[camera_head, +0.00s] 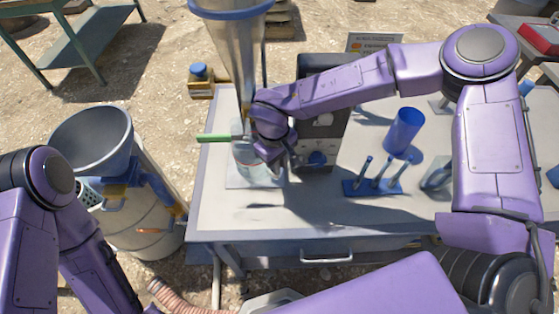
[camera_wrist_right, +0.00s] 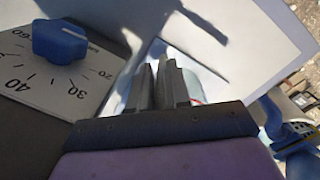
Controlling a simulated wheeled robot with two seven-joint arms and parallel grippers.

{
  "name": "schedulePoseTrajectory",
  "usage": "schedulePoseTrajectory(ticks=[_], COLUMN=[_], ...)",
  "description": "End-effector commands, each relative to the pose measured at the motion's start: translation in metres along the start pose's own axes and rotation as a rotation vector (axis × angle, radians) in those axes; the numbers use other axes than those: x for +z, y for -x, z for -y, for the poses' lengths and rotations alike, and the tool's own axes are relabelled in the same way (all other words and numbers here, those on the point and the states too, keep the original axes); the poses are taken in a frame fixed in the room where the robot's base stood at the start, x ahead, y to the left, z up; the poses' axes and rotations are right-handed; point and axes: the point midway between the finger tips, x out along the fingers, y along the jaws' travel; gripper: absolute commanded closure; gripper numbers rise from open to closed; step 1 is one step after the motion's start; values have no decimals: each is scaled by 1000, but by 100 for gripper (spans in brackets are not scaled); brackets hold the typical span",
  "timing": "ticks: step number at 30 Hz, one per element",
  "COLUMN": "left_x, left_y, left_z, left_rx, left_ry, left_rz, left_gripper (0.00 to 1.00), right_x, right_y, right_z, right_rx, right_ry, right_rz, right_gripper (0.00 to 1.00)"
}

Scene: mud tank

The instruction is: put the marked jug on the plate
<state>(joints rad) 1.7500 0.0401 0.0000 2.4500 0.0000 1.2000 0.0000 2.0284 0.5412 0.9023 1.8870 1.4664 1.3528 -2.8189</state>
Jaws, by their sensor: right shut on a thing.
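The marked jug (camera_head: 246,158) is clear, with a red line around it. It is at the left of the table, below the funnel outlet, over the pale square plate (camera_head: 238,184). I cannot tell whether its base touches the plate. My right gripper (camera_head: 284,160) is at the jug's right side, shut on it, probably at the handle, which the fingers hide. In the right wrist view the closed fingers (camera_wrist_right: 160,88) hide most of the jug (camera_wrist_right: 196,84). My left gripper is out of view; only its arm shows at the left.
The tall clear funnel (camera_head: 233,60) with a green lever (camera_head: 214,138) stands above the jug. A dark machine with a blue knob (camera_head: 318,158) is close at right. A blue cup (camera_head: 403,132) and blue rack (camera_head: 372,188) stand further right. The table front is clear.

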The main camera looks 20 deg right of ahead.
Motion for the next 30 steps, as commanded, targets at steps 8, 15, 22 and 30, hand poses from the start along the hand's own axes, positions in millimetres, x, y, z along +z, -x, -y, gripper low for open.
schedulePoseTrajectory(ticks=[8,15,22,30], left_x=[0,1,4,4], left_y=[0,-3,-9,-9], left_z=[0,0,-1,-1], left_rx=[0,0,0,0], left_ry=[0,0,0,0], left_rz=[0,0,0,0], left_gripper=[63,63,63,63], right_x=[0,-1,-1,0], right_y=[0,14,60,77], right_z=[0,0,0,0], right_rx=[0,2,2,0], right_ry=[0,0,-2,0], right_rz=[0,-4,-3,1], right_gripper=[57,57,57,57])
